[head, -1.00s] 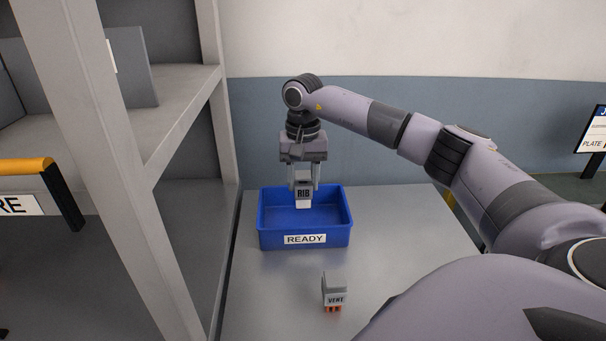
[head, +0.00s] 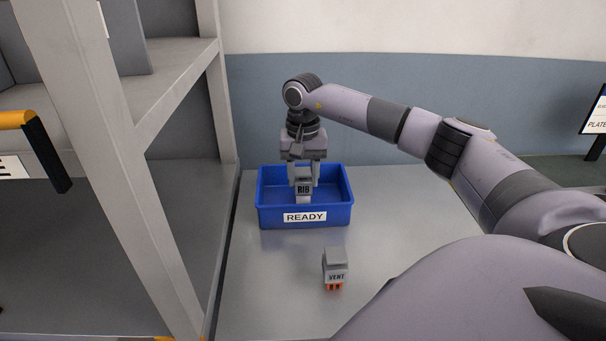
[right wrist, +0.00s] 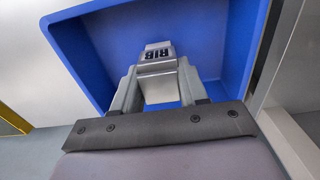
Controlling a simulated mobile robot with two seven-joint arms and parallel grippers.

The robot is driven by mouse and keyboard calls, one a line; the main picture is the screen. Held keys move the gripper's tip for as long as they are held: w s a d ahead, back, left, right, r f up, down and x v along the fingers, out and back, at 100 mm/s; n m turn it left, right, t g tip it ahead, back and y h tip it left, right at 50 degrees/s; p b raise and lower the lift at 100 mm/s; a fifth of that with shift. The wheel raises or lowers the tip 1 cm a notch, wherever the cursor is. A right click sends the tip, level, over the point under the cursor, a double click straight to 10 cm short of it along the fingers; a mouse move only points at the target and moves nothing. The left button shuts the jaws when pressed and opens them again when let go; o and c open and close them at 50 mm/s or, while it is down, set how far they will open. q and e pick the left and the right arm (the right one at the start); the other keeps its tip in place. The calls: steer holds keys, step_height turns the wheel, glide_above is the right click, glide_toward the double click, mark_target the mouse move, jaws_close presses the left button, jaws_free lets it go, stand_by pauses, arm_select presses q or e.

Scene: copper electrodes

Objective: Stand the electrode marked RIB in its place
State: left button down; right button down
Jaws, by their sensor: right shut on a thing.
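The electrode marked RIB (head: 303,189) is a grey block with its label facing me. It also shows in the right wrist view (right wrist: 160,88). My right gripper (head: 304,178) is shut on it from above, with one finger on each side. The electrode is upright and its lower part is inside the blue bin labelled READY (head: 334,213), near the middle. I cannot tell whether its underside touches the bin floor. The bin also shows in the right wrist view (right wrist: 215,28). My left gripper is not in view.
An electrode marked VENT (head: 335,268), grey with copper-coloured prongs below, stands on the grey table (head: 410,200) in front of the bin. A grey shelf rack (head: 150,205) stands close on the left. A sign (head: 597,112) is at the far right.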

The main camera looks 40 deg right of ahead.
steer(key=shift+f, duration=0.4)
stand_by(0.4)
steer(key=c, duration=0.5)
jaws_free()
steer(key=shift+r+b, duration=0.5)
steer(key=shift+r, duration=3.1)
